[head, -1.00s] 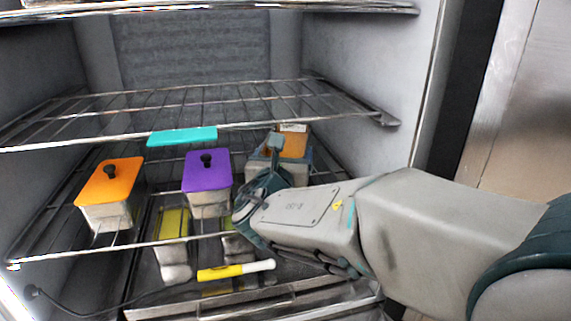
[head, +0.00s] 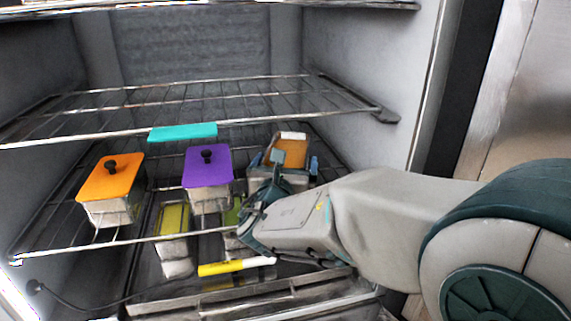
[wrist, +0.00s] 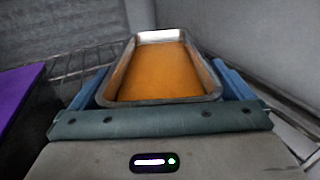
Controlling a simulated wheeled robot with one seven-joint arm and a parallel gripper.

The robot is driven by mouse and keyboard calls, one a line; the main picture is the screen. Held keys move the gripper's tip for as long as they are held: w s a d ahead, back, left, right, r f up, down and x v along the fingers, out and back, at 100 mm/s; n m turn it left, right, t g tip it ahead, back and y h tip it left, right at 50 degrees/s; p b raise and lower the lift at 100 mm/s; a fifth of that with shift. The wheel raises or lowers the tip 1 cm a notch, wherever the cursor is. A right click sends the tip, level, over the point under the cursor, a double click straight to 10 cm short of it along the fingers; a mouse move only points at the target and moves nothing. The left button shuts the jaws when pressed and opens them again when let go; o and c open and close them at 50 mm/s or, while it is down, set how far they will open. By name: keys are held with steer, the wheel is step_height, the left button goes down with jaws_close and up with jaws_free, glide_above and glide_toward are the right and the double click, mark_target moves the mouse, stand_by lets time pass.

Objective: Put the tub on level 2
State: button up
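The tub (head: 289,158) is a metal pan with an orange surface inside. It is level or nearly so, at the right, just right of the purple-lidded container. My gripper (wrist: 160,88) is around its near end, with a blue finger along each side wall. In the wrist view the tub (wrist: 162,102) points away from me, and the fingers look pressed to its walls. My gripper hides the tub's underside, so I cannot tell whether it rests on the wire rack (head: 110,244).
An orange-lidded container (head: 112,180) and a purple-lidded container (head: 207,168) stand left of the tub. A wire shelf (head: 270,102) with a cyan label (head: 182,132) is above. Yellow-topped containers (head: 175,220) sit below. A yellow label (head: 228,267) is at the front. The freezer's right wall (head: 375,70) is close.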

steer(key=shift+r, duration=0.1)
steer(key=shift+s+r, duration=0.1)
steer(key=shift+s, duration=0.05)
steer(key=s, duration=0.3)
steer(key=s+a+b, duration=0.1)
steer(key=s, duration=0.6)
steer(key=shift+s+a, duration=0.15)
steer(key=shift+s, duration=0.25)
steer(key=shift+s+b, duration=0.3)
steer(key=shift+s, duration=0.15)
